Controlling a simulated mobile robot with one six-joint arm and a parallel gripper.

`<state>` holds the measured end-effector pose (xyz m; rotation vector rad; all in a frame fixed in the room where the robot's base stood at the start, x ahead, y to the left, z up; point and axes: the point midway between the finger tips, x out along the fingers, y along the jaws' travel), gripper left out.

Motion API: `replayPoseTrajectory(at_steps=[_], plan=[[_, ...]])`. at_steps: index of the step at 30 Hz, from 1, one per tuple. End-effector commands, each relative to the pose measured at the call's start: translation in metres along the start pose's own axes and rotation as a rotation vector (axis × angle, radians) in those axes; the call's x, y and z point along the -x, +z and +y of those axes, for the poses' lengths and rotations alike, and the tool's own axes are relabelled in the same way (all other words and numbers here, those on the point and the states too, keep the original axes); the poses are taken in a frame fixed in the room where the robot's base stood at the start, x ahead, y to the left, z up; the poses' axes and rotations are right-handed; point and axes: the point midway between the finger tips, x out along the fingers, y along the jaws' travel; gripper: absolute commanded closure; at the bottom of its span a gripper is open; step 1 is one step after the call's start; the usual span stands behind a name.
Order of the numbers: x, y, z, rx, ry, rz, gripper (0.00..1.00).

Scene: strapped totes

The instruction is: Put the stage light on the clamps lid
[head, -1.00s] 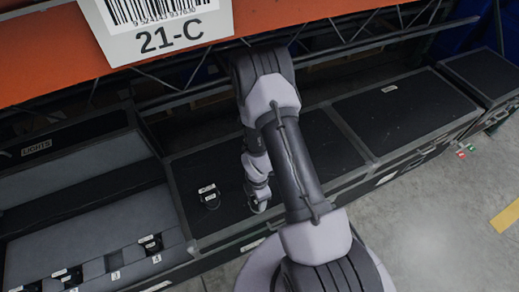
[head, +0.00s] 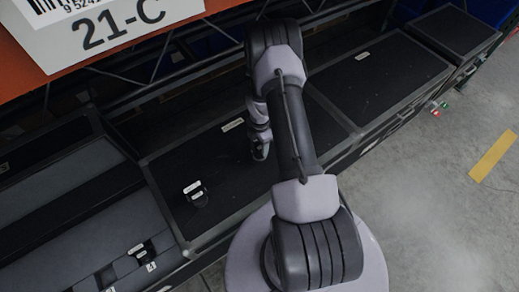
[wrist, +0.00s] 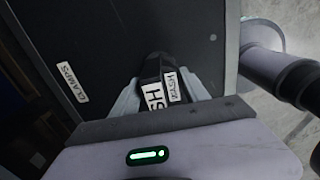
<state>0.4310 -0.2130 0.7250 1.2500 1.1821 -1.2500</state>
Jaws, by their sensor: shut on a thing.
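The clamps lid (head: 215,155) is the dark top of the middle case in the head view. Its CLAMPS label (wrist: 68,82) shows at the left of the wrist view. My gripper (wrist: 168,92) is shut on a black stage light (wrist: 152,69) with white labels starting "HS". In the head view my gripper (head: 261,151) is over this lid, right of the lid's label. I cannot tell whether the held light touches the lid. Another small black light with white labels (head: 196,194) stands on the left part of the same lid.
An open case with grey foam (head: 105,215) is at left, a light (head: 138,251) in one slot. Another closed case (head: 375,85) adjoins on the right. An orange shelf beam with a 21-C sign (head: 110,25) hangs above. The lid's middle is mostly clear.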

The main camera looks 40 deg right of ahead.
Motion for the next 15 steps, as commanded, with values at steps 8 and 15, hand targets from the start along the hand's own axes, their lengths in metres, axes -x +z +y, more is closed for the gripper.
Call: replayPoseTrajectory(at_steps=[8,15], plan=[[-0.027,0.000,0.000,-0.001,0.001,-0.001,1.00],[-0.032,-0.001,0.000,-0.001,0.001,-0.001,1.00]])
